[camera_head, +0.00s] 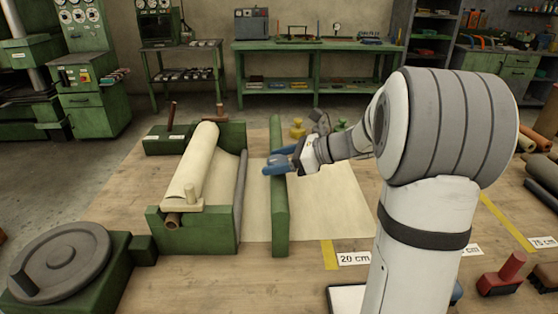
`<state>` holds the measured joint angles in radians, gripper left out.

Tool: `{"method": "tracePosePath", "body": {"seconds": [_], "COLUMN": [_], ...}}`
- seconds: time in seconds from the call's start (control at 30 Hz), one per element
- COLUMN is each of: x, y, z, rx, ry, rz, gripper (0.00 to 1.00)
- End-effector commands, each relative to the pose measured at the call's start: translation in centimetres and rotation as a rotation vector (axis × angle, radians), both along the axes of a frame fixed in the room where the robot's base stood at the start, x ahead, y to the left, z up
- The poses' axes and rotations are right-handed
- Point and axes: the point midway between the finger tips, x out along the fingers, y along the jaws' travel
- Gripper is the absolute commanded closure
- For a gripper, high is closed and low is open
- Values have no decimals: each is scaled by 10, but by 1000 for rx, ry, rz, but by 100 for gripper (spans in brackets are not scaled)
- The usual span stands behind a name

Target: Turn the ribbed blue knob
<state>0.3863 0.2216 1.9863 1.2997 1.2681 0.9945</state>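My gripper (280,161) is above the green bar (279,205) that lies across the cream sheet (342,197). Blue parts show at its tip and look like its fingers. They are small, and I cannot tell whether they are apart or hold anything. A small blue thing (457,292) shows at the bottom right, mostly hidden behind my arm. I cannot make out ribs on it or tell whether it is the knob. My gripper is well away from it, up and to the left.
A cream roll (194,165) sits in a green cradle (205,239) on the wooden table. A dark round wheel (62,262) with a handle is at bottom left. A red-handled block (503,275) is at bottom right. Yellow pieces (297,128) stand behind my gripper. A 20 cm label (354,259) lies in front.

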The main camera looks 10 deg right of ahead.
Motion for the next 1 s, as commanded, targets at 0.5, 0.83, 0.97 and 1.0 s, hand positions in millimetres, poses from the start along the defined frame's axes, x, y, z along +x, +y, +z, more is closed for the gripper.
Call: {"method": "tracePosePath", "body": {"seconds": [0.5,0.83,0.97,1.0], "x": [0,0,1,1], "y": [-2,0,0,0], "z": [0,3,4,5], "rx": [-1,0,2,1], "ry": [0,2,3,4], "rz": [0,70,150,180], "gripper": [76,76,76,76]}}
